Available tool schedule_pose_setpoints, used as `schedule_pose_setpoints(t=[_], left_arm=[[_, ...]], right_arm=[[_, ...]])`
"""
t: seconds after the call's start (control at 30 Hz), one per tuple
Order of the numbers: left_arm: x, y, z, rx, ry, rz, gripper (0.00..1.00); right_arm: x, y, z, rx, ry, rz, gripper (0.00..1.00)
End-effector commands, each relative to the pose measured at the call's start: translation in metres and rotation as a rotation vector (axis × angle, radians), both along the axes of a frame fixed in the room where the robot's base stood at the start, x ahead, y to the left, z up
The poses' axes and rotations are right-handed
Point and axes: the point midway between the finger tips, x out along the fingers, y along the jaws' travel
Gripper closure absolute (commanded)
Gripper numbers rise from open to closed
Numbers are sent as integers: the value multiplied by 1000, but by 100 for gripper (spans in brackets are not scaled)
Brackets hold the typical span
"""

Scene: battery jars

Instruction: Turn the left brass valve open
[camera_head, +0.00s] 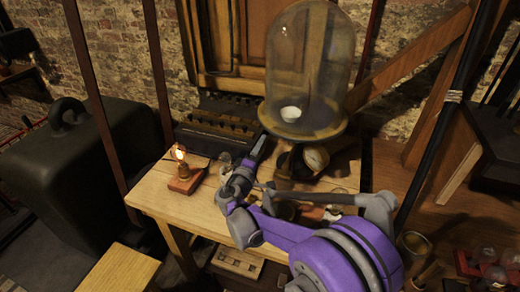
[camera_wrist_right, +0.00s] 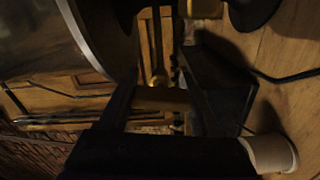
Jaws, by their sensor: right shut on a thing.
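My purple right arm reaches over the wooden bench from the lower right in the head view. Its gripper (camera_head: 262,146) is at the left front edge of the bell jar's base. In the right wrist view the two dark fingers are on either side of a brass piece (camera_wrist_right: 160,98), which looks like the left valve's handle. The gripper is shut on it. In the head view my gripper hides the valve, and its turn angle cannot be told. The glass bell jar (camera_head: 310,60) stands on a round base with a small white cup (camera_head: 290,113) inside. My left gripper is not in view.
A lit bulb on a red block (camera_head: 186,178) stands left of my gripper on the bench (camera_head: 160,204). A round gauge (camera_head: 316,158) sits below the jar. A dark ridged box (camera_head: 215,130) lies behind. A large black case (camera_head: 75,180) is at the left.

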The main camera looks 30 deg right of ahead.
Motion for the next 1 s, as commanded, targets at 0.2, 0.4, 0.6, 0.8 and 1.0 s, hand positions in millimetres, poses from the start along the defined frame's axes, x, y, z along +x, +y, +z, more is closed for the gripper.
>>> schedule_pose_setpoints(t=[0.2, 0.4, 0.6, 0.8, 1.0], left_arm=[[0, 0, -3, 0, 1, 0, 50], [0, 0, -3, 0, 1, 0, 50], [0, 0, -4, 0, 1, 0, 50], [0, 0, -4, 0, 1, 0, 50], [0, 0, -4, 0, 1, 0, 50]], right_arm=[[0, 0, -1, -77, 92, 0, 91], [0, 0, -2, -117, 138, 0, 91], [0, 0, -1, -130, 154, 0, 91], [0, 0, -1, -132, 157, 0, 91], [0, 0, -1, -132, 156, 0, 26]])
